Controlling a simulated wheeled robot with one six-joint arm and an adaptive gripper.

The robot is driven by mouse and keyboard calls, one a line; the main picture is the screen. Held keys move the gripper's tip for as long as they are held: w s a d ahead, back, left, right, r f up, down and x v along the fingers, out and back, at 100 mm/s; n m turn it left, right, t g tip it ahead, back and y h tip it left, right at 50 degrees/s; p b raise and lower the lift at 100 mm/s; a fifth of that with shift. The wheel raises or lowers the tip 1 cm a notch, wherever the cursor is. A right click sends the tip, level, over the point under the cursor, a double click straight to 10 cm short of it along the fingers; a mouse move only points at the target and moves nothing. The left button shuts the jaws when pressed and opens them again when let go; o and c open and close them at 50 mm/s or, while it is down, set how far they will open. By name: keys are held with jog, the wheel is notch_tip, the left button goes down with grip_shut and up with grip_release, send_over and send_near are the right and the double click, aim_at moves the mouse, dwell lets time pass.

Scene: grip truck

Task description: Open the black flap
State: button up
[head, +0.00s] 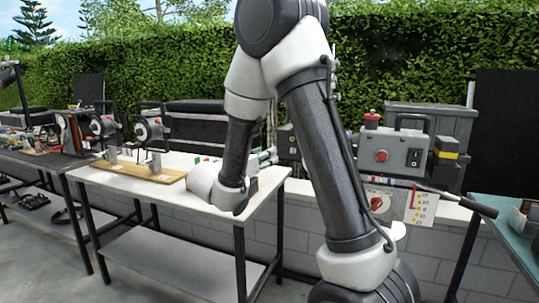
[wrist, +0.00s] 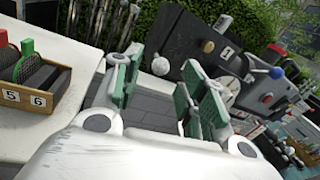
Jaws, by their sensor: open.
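My gripper (wrist: 163,78) is open and empty, its green-padded fingers apart over the gap beside the white table. In the head view, my gripper (head: 264,160) is partly hidden behind my arm, above the right end of that table. I cannot tell for certain which part is the black flap. An upright black panel (head: 503,130) stands at the far right, and another black panel (head: 88,88) stands at the back left. A dark panel (wrist: 188,40) with a round knob and a label "1" is beyond the fingers in the wrist view. Nothing is touching the fingers.
The white table (head: 110,177) carries a wooden board (head: 137,172) with metal brackets. Grey control boxes (head: 405,153) with red buttons stand right of my arm. A teal table (head: 500,225) is at the right.

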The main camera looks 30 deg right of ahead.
jog(key=x, duration=0.5)
jog(key=shift+s, duration=0.1)
grip_shut()
